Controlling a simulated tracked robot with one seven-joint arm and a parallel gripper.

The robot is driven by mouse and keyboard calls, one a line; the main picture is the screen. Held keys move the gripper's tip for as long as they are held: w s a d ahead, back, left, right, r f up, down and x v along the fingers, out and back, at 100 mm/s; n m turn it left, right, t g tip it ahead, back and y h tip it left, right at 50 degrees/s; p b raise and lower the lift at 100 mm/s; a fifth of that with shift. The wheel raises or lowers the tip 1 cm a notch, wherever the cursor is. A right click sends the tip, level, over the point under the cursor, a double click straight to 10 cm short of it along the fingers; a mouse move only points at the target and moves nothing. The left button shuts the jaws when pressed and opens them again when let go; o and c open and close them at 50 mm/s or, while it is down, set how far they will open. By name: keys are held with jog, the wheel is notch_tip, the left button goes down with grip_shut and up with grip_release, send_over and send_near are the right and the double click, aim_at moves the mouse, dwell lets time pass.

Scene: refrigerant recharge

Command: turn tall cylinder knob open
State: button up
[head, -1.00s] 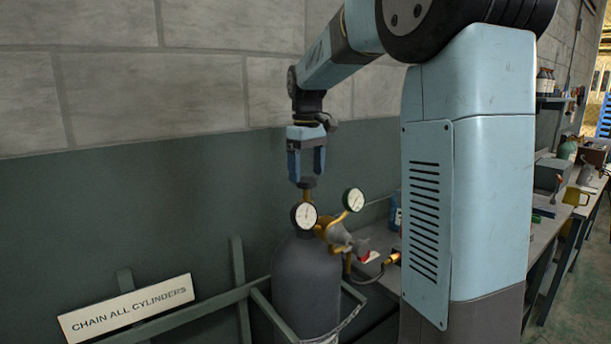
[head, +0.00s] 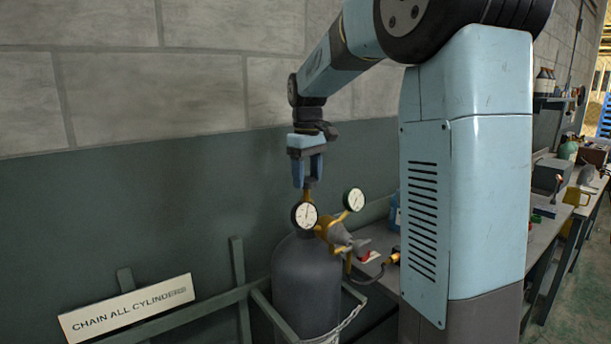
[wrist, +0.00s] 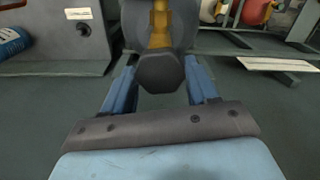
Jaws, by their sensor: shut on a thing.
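The tall dark grey cylinder (head: 306,285) stands upright in a green rack, with a brass valve (head: 308,196) on top. Its dark knob (wrist: 160,73) shows in the wrist view between my two blue fingers. My gripper (head: 308,183) points straight down over the valve and is shut on the knob, a finger on either side. In the head view the knob is mostly hidden by the fingers. Two round gauges, one in front of the valve (head: 305,215) and one to its right (head: 354,199), sit on the brass regulator (head: 335,235).
A green rack rail (head: 240,290) and a "CHAIN ALL CYLINDERS" sign (head: 128,308) are left of the cylinder. A chain (head: 345,325) crosses its front. The wall is close behind. A workbench (head: 560,220) with several items runs along the right.

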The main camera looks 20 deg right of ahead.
aim_at(307, 180)
jog(key=shift+c, duration=1.1)
jog(key=shift+m, duration=1.3)
jog(key=o, duration=1.1)
jog(key=shift+c, duration=0.2)
notch_tip(307, 180, up, 14)
jog(key=shift+f, duration=0.15)
jog(key=shift+s, duration=0.1)
